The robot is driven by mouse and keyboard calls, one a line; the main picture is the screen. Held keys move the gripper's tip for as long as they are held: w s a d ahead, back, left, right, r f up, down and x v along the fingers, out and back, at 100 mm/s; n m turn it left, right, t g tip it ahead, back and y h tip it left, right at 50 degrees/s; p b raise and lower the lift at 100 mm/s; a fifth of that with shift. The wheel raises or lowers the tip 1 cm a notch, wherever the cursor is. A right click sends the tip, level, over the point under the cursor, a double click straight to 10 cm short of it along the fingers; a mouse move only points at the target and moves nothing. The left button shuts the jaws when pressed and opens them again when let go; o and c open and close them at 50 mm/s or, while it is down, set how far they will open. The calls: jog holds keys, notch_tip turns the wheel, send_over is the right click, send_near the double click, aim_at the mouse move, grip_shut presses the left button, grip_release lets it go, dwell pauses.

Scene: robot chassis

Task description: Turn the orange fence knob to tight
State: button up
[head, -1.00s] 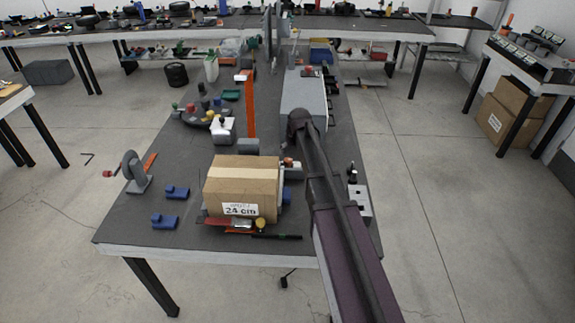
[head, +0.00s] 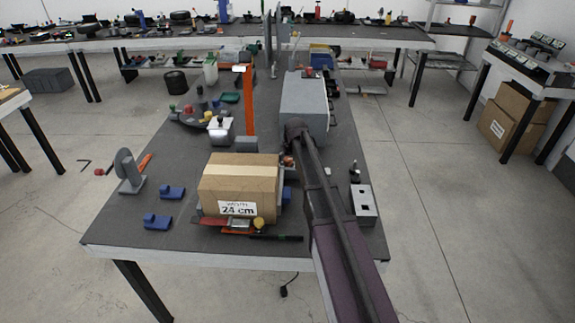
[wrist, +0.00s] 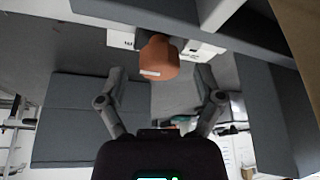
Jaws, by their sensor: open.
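The orange knob (wrist: 158,58) shows in the wrist view near the upper middle, with a pale mark across its face. My gripper (wrist: 160,80) is open, with one finger to the left of the knob and one to the right. Visible gaps separate both fingers from the knob. White labels (wrist: 121,39) sit behind the knob on either side; their text is not readable. In the head view my arm reaches over the bench to the right of the cardboard box (head: 238,184), and it hides my fingertips and most of the knob's surroundings.
A tall orange upright (head: 248,105) stands behind the box. A grey block (head: 305,105) lies beyond my arm's end. Blue blocks (head: 158,222) and a grey clamp-like fixture (head: 129,172) are at left. A grey box with sockets (head: 364,205) is right of my arm.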

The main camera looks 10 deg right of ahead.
jog(key=shift+b+x, duration=0.45)
jog(key=shift+x, duration=0.3)
jog(key=c, duration=1.2)
